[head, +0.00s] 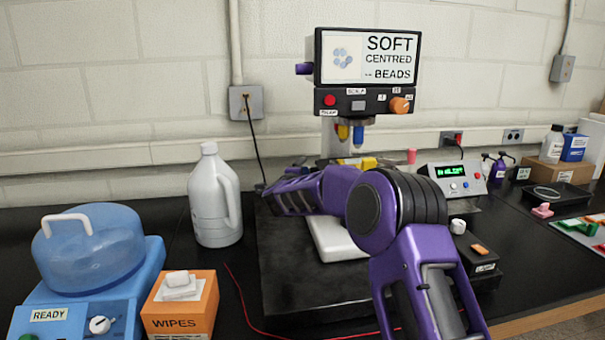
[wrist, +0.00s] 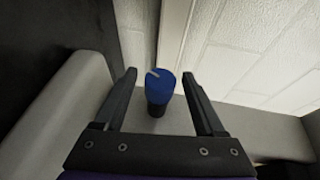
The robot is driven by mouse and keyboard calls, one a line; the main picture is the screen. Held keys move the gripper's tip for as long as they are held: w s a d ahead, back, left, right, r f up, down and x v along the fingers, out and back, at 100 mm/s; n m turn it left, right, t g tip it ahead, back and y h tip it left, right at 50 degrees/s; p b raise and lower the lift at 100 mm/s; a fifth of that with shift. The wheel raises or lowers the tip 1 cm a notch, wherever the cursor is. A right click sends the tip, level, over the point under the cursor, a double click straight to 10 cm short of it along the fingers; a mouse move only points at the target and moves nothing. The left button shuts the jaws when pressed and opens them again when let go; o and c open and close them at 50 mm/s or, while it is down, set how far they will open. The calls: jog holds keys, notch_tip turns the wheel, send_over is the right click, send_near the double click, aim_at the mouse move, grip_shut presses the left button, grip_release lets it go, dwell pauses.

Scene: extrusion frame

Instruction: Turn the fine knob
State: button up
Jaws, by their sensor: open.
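A blue knob (wrist: 163,88) with a pale mark on its top and a darker base shows in the wrist view. It stands out from a grey surface. I take it to be the fine knob, but no label on it can be read. My gripper (wrist: 160,75) is open, with one black finger on each side of the knob and a gap on both sides. It does not hold the knob. In the head view my purple arm reaches across the microscope (head: 367,60) with the screen. My fingertips and this knob cannot be made out there.
A white jug (head: 214,196) stands left of the microscope. A blue lidded bath (head: 92,250) and an orange wipes box (head: 185,308) are at front left. A control box with a green display (head: 452,180) stands to the right. A red cable (head: 243,308) crosses the bench.

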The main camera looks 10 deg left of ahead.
grip_shut()
jog(key=b, duration=0.3)
jog(key=shift+f, duration=0.35)
jog(key=shift+t+b, duration=0.4)
jog(key=shift+b, duration=0.8)
jog(key=shift+m+t+b, duration=0.3)
jog(key=shift+t+b, duration=0.1)
jog(key=shift+b, duration=0.2)
jog(key=m+t, duration=0.1)
jog(key=t+h, duration=0.1)
jog(key=t, duration=0.1)
jog(key=shift+r+m+t, duration=0.3)
jog(key=shift+r+m, duration=0.05)
jog(key=shift+m, duration=0.05)
